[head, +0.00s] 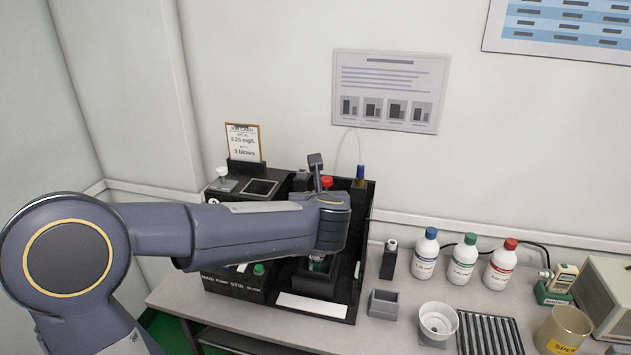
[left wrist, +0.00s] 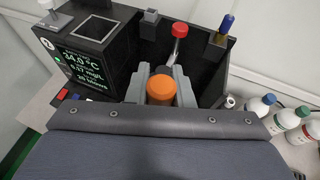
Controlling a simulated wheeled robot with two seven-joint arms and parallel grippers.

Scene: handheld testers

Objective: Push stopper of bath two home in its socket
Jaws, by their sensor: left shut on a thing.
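My left gripper (left wrist: 161,80) points down over the black station in the left wrist view. Its grey fingers are shut on an orange round-topped piece (left wrist: 160,90), which may be the stopper. Its lower part and any socket under it are hidden. In the head view my left arm covers the gripper and this piece. The black box unit (head: 232,282) with a square opening on top (left wrist: 95,28) stands to the left of the gripper. Its lit display (left wrist: 80,70) reads 34.0 °C. My right gripper is not in view.
A red-topped rod (left wrist: 180,31) and a blue-and-yellow piece (head: 360,175) stand at the station's back. Right of it are a grey block (head: 383,304), blue, green and red-capped bottles (head: 464,262), a white cup (head: 437,320) and a ribbed rack (head: 490,335).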

